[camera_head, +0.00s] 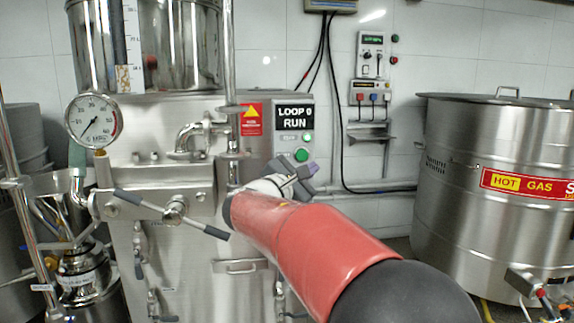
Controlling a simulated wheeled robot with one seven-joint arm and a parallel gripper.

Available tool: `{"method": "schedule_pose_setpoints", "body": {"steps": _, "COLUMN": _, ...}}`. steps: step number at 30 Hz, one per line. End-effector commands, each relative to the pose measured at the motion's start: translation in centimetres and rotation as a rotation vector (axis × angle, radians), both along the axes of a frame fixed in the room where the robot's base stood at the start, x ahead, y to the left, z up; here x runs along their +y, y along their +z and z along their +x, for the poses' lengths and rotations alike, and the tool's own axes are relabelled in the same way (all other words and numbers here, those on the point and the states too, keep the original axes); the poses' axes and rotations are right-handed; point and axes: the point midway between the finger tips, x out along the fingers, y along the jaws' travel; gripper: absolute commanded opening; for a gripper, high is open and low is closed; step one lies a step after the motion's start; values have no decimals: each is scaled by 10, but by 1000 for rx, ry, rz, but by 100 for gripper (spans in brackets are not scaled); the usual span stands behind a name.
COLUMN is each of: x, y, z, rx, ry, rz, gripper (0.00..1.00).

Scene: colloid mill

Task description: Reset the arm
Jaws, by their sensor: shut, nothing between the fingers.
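My red arm link runs from the lower right towards the middle of the head view. My gripper (308,172) shows small and partly hidden at its far end, in front of the steel colloid mill (165,190). It is shut, with nothing held in it. It sits just below the control panel (294,132), which has a display reading "LOOP 0 RUN" and green buttons. I cannot tell whether the gripper touches the panel or is apart from it.
A pressure gauge (93,121) and a lever handle (172,211) stick out on the mill's left front. A large steel vat (465,190) marked "HOT GAS" stands at right. Wall boxes (371,60) with cables hang behind.

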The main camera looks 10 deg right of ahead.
Motion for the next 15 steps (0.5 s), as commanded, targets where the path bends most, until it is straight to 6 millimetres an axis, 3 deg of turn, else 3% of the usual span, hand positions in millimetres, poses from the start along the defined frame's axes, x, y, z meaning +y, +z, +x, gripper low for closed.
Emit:
{"method": "schedule_pose_setpoints", "body": {"steps": 5, "x": -57, "y": -26, "z": -60, "rx": 7, "ry": -90, "rz": 347, "gripper": 0}}
{"method": "schedule_pose_setpoints", "body": {"steps": 9, "x": -88, "y": -72, "z": -138, "rx": -24, "ry": -210, "rz": 769, "gripper": 0}}
{"method": "schedule_pose_setpoints", "body": {"steps": 12, "x": -89, "y": -105, "z": -194, "rx": -70, "ry": -308, "rz": 1067, "gripper": 0}}
{"method": "schedule_pose_setpoints", "body": {"steps": 15, "x": -77, "y": -135, "z": -246, "rx": -137, "ry": -415, "rz": 1359, "gripper": 0}}
